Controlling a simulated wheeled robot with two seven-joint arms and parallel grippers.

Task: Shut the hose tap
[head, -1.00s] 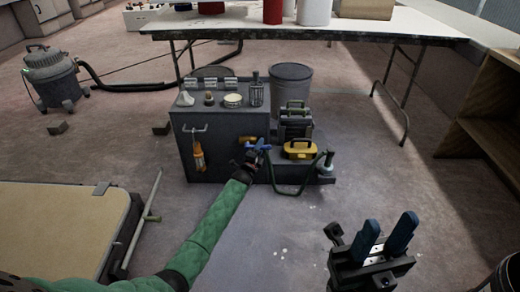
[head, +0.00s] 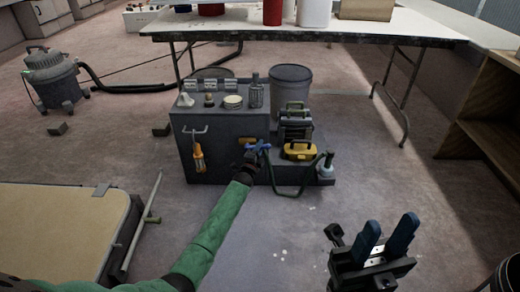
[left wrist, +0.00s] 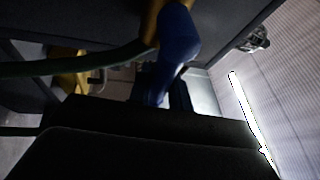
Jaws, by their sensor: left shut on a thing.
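The hose tap (head: 263,147) shows as a small blue piece at the front right of the grey unit, with a dark hose (head: 275,180) looping from beside it. My left gripper (head: 256,150) is at the tap and shut on it; the arm hides part of the contact. In the left wrist view, a blue form (left wrist: 178,45) stands against a brass-yellow piece (left wrist: 151,18). It is dark, and I cannot tell whether the blue form is my finger or the handle. My right gripper (head: 384,240) is open and empty above the floor at lower right.

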